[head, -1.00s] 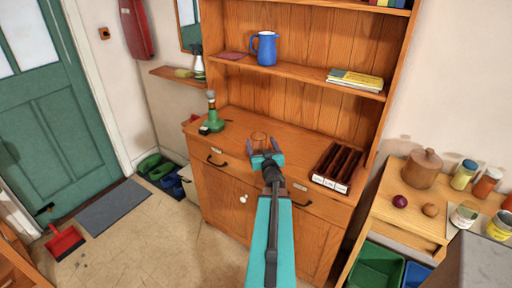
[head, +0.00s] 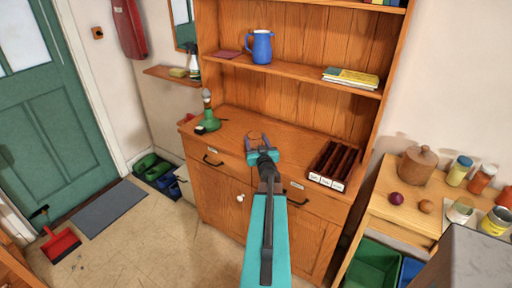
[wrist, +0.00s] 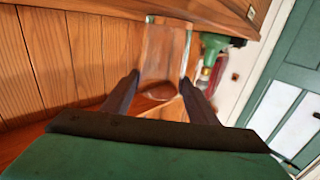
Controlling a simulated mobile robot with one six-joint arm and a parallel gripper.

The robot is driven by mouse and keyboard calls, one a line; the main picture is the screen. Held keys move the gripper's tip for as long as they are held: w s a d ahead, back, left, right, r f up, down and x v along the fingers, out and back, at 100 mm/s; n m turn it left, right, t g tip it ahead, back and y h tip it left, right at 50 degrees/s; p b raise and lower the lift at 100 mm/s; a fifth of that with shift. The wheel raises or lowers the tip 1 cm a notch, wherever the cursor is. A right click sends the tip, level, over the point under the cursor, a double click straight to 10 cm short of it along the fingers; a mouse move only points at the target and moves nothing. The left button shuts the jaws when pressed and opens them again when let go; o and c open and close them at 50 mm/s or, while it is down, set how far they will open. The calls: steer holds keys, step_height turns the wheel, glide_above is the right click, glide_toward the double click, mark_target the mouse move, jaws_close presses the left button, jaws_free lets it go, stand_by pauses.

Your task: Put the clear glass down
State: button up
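The clear glass (head: 256,137) is at the dresser's worktop (head: 228,127), right of the green lamp-like object. My gripper (head: 262,146) reaches in from the front. Its two dark fingers (wrist: 160,85) lie on either side of the glass near its rim and appear shut on it. I cannot tell whether the base touches the worktop.
The green object with a grey top (head: 208,122) stands left on the worktop. A dark divided tray (head: 333,165) with white labels lies right. A shelf above holds a blue jug (head: 261,47) and books (head: 350,78). Worktop around the glass is clear.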

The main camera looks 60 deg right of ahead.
steer(key=c, duration=1.1)
steer(key=shift+o, duration=0.2)
steer(key=shift+r, duration=0.2)
step_height(320, 180, up, 10)
steer(key=p, duration=0.1)
steer(key=shift+f, duration=0.15)
